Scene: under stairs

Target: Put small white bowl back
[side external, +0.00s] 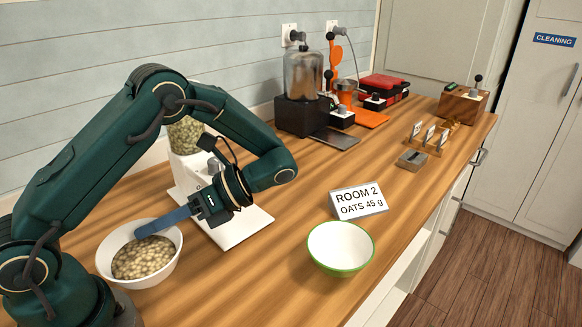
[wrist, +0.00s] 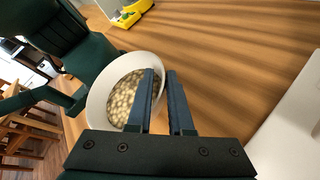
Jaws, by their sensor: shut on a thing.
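The small white bowl (side external: 165,272), filled with pale round pieces, is at the left front of the counter in the side view. In the wrist view the small white bowl (wrist: 100,88) is at left centre. In the wrist view my gripper (wrist: 162,72) has one finger inside the bowl and one outside, shut on the rim. Whether the bowl touches the counter is unclear. A white bowl with a green rim (side external: 341,249) stands empty at the front centre.
A sign reading "ROOM 2 OATS 45 g" (side external: 358,201) stands behind the green-rimmed bowl. A white dispenser (side external: 190,168) with a flat base (side external: 250,222) is behind my gripper. Machines (side external: 303,100) line the wall.

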